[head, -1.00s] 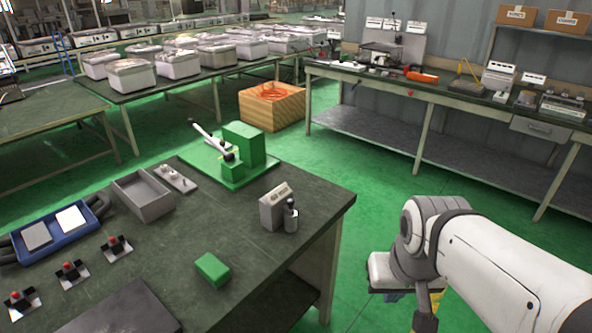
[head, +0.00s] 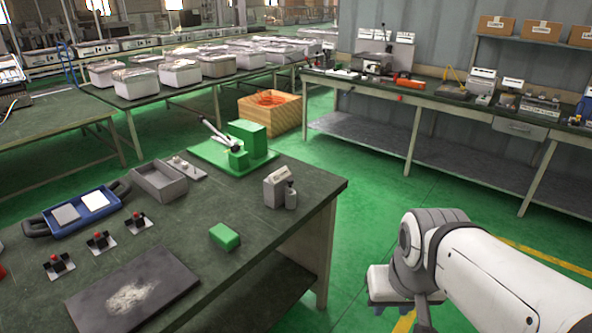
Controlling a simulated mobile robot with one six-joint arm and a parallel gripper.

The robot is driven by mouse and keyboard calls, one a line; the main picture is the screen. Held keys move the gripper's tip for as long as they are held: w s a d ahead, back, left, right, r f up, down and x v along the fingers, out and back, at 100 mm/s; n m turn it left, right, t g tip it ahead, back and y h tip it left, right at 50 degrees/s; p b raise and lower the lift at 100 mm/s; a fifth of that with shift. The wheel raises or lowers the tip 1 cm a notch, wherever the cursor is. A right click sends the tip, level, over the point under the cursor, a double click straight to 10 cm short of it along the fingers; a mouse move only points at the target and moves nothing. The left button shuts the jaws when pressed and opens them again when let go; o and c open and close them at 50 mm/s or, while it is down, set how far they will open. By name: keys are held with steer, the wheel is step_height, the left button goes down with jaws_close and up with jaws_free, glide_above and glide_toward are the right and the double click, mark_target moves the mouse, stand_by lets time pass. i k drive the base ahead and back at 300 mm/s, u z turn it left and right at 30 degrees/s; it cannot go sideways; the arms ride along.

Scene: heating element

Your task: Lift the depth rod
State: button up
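I cannot tell for certain which thing is the depth rod. A small grey metal cylinder with a narrower top (head: 291,194) stands upright near the right edge of the dark workbench (head: 190,228). It is right beside a pale grey block (head: 275,187), and I cannot tell whether they touch. A green press-like fixture (head: 247,150) with a slanted metal lever (head: 216,132) stands at the bench's far side. My arm hangs over the floor to the right of the bench, well apart from these.
On the bench are a green block (head: 224,237), an open grey box (head: 159,183), a blue tray (head: 95,203), several red-button switches (head: 101,241) and a dark plate (head: 103,308) with pale powder. A wooden crate (head: 262,118) stands beyond. Green floor (head: 360,210) is clear right of the bench.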

mark_target(290, 180)
steer(key=u, duration=0.35)
steer(key=i, duration=1.3)
steer(key=z, duration=0.35)
